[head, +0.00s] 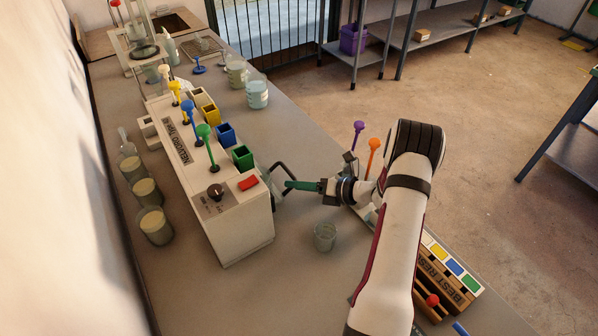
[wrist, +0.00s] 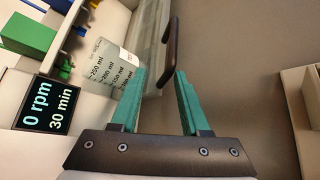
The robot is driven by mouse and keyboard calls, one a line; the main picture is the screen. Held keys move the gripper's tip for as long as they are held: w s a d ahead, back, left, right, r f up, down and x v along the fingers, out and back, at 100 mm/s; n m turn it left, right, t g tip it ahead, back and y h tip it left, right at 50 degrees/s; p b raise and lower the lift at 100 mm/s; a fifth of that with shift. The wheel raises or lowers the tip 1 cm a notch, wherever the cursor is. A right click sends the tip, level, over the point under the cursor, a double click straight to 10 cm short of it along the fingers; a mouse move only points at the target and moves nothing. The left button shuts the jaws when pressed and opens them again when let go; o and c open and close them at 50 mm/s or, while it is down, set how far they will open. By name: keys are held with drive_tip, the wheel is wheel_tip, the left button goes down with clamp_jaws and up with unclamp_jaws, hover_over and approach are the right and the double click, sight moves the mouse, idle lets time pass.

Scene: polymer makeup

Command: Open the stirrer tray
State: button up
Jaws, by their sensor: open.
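The white stirrer machine (head: 240,222) stands on the bench, with a row of coloured stirrers along its top. A dark bar handle (head: 281,172) sticks out on its right side. It also shows in the wrist view (wrist: 170,43), in front of a pale translucent panel (wrist: 148,40). My gripper (head: 289,186) has green fingers and is beside the handle. In the wrist view my gripper (wrist: 161,76) is open and empty, with the handle just beyond the fingertips. A graduated beaker (wrist: 110,68) stands behind the panel. How far the tray is pulled out I cannot tell.
A small glass beaker (head: 325,236) stands on the bench below my gripper. A display (wrist: 50,105) reads 0 rpm, 30 min. A wooden rack (head: 447,277) is at the right, and purple (head: 358,128) and orange (head: 374,146) stirrers stand behind my wrist.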

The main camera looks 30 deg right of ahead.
drive_tip(key=a+n+g, duration=0.1)
drive_tip(key=s+a+r+n+g, duration=0.1)
drive_tip(key=n+g, duration=0.1)
drive_tip(key=shift+r+g, duration=0.3)
wheel_tip(320, 180, up, 3)
drive_tip(key=n+g+h, duration=0.1)
drive_tip(key=g, duration=0.1)
drive_tip(key=g+h, duration=0.1)
drive_tip(key=h, duration=0.5)
approach(288, 170)
drive_tip(key=shift+n, duration=0.3)
drive_tip(key=x, duration=0.7)
drive_tip(key=shift+w+f, duration=0.1)
drive_tip(key=shift+f, duration=0.15)
drive_tip(key=shift+g, duration=0.3)
clamp_jaws()
